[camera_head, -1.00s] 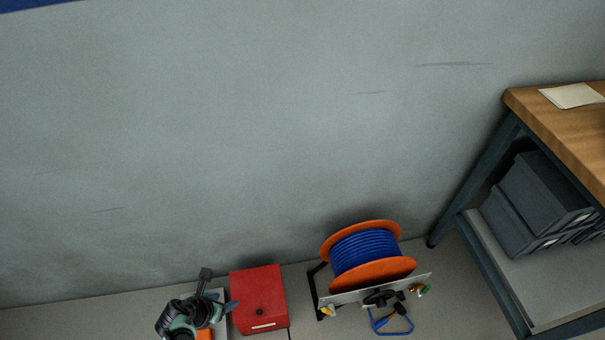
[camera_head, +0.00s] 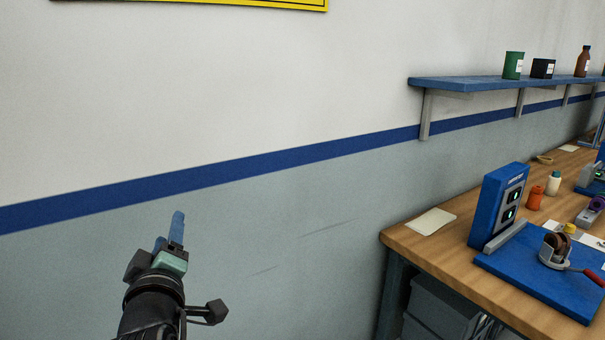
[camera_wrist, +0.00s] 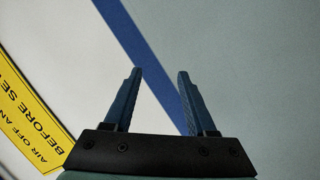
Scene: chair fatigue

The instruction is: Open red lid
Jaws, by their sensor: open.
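My gripper (camera_head: 171,232) is raised in front of the wall in the head view, at the lower left. In the wrist view my gripper (camera_wrist: 158,85) shows two blue fingers spread apart with nothing between them. Only the wall lies beyond the fingers. The red lid is not in view in either current frame.
A wooden workbench (camera_head: 418,242) stands at the right, with a blue device (camera_head: 497,205), small bottles and tools on it. A blue shelf (camera_head: 470,86) with several containers is on the wall above. A yellow sign (camera_wrist: 28,125) is on the wall. The space left of the bench is open.

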